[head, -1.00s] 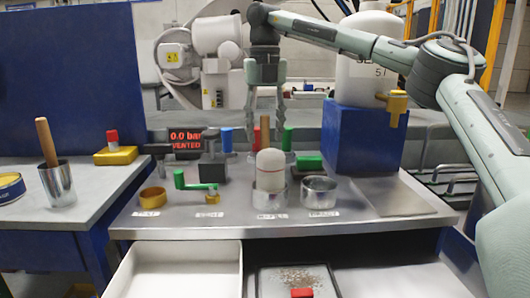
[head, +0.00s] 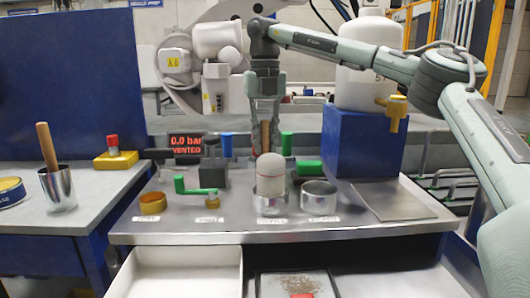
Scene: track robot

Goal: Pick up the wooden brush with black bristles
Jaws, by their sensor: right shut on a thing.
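An upright wooden handle (head: 265,134), likely the wooden brush, stands behind a white rounded cylinder at the back of the grey workbench. Its lower part is hidden by the cylinder, so I see no black bristles. My right gripper (head: 265,118) points straight down from above, its fingers on either side of the handle's top, and is shut on it. Another wooden handle (head: 46,146) leans in a metal cup (head: 58,188) on the left table; its lower end is hidden inside the cup. My left gripper is not in view.
A blue block (head: 360,145) stands right.

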